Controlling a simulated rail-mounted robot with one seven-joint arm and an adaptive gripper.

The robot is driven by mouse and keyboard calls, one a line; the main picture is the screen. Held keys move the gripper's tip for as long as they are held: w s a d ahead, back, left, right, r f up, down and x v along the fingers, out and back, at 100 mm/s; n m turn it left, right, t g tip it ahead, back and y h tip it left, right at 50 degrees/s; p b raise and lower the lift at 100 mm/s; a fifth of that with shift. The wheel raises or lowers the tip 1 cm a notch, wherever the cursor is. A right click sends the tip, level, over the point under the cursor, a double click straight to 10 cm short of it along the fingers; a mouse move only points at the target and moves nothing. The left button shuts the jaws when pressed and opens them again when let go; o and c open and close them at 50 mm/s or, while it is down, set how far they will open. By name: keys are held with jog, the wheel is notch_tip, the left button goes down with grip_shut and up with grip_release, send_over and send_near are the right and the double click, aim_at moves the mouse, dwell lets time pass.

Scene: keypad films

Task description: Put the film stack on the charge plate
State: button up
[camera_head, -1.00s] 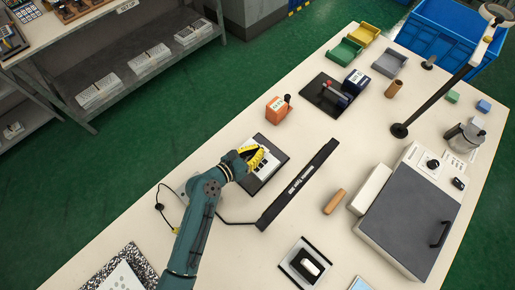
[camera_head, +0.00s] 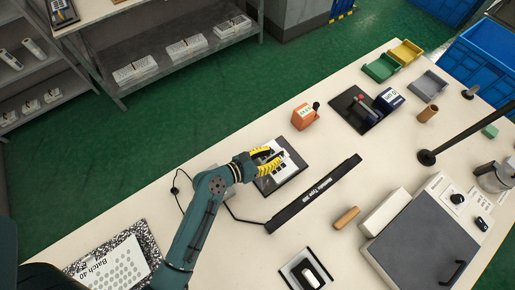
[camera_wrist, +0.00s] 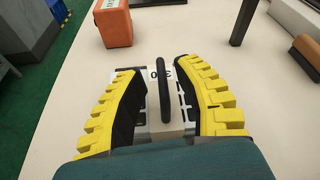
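My gripper (camera_head: 268,163) is low over a dark plate (camera_head: 295,166) with white and dark patterned pieces on it, near the table's left edge. In the wrist view my gripper (camera_wrist: 158,72) has its two yellow-backed fingers apart. Between and below them lies a white and dark patterned piece (camera_wrist: 151,116) with a small printed label. A slim black upright bar (camera_wrist: 164,88) stands between the fingers, with gaps on both sides. The fingers hide part of these pieces. I cannot tell for sure which piece is the film stack or which is the charge plate.
A long black bar (camera_head: 315,194) lies right of my gripper. An orange block (camera_head: 305,117) stands beyond it. A black-bordered pad (camera_head: 290,272) carries a white and black block. A wooden roller (camera_head: 346,217) and a lidded grey box (camera_head: 425,240) are at right. A Batch 40 sheet (camera_head: 108,268) lies lower left.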

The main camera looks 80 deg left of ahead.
jog(key=v, duration=0.9)
jog(key=w+a+r+n+t+y, duration=0.25)
jog(key=w+r+t, duration=0.4)
jog(key=r, duration=0.85)
jog(key=w+d+r+n+t+y, duration=0.1)
jog(key=w+d+r+n+y, duration=0.15)
jog(key=r+n, duration=0.45)
jog(key=w+d+r+n+y, duration=0.2)
jog(key=w+r+n+y, duration=0.15)
jog(key=r, duration=0.65)
jog(key=w+d+r+n+t+y, duration=0.1)
jog(key=w+d+r+n+y, duration=0.2)
jog(key=r+n, duration=0.45)
jog(key=w+d+r+n+h, duration=0.2)
jog(key=w+d+r+n, duration=0.15)
jog(key=d+n, duration=0.2)
jog(key=w+d+r+n+h, duration=0.2)
jog(key=w+d+r+n, duration=0.15)
jog(key=d, duration=0.25)
jog(key=d+m+h, duration=0.1)
jog(key=d+h, duration=1.3)
jog(key=d, duration=0.6)
jog(key=shift+w+r+h, duration=0.35)
jog(key=shift+w+r, duration=0.05)
jog(key=shift+r, duration=0.05)
jog(key=shift+t, duration=0.25)
